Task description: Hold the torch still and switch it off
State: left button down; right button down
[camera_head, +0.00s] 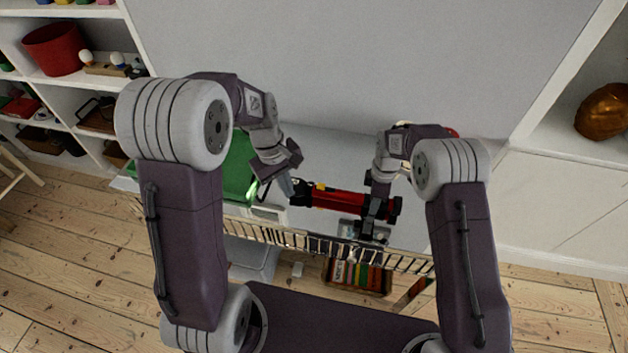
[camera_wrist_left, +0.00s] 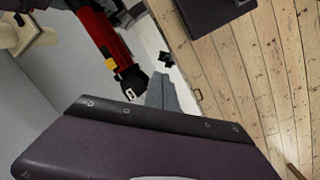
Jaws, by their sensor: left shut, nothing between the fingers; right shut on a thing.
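The torch (camera_head: 338,199) is red with black ends and lies roughly level above the white counter. My right gripper (camera_head: 370,218) is shut around its right part, near the wider black end. My left gripper (camera_head: 287,187) is shut and empty, with its tips close to the torch's left black end. In the left wrist view the torch (camera_wrist_left: 115,45) shows a yellow patch and a black end beside the grey fingers of my left gripper (camera_wrist_left: 160,92). I cannot tell whether the fingers touch it. The switch and its state cannot be made out clearly.
A green container (camera_head: 238,170) stands on the counter left of my left gripper. A railing (camera_head: 300,238) runs along the counter's front edge, and a crate of books (camera_head: 358,276) sits below it. Shelves (camera_head: 75,82) stand at the left; the grey wall behind is clear.

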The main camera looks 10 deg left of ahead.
aim_at(324, 186)
pick_arm(q)
jog(key=w+r+n+h, duration=0.1)
jog(key=w+n+h, duration=0.1)
jog(key=w+n, duration=0.6)
jog(key=shift+w+a+r+n+h, duration=0.2)
jog(key=shift+w+r+n+h, duration=0.15)
jog(key=shift+w, duration=0.6)
jog(key=x, duration=1)
jog(key=shift+s, duration=0.1)
jog(key=shift+d, duration=1.75)
pick_arm(e)
jog(key=shift+a, duration=0.1)
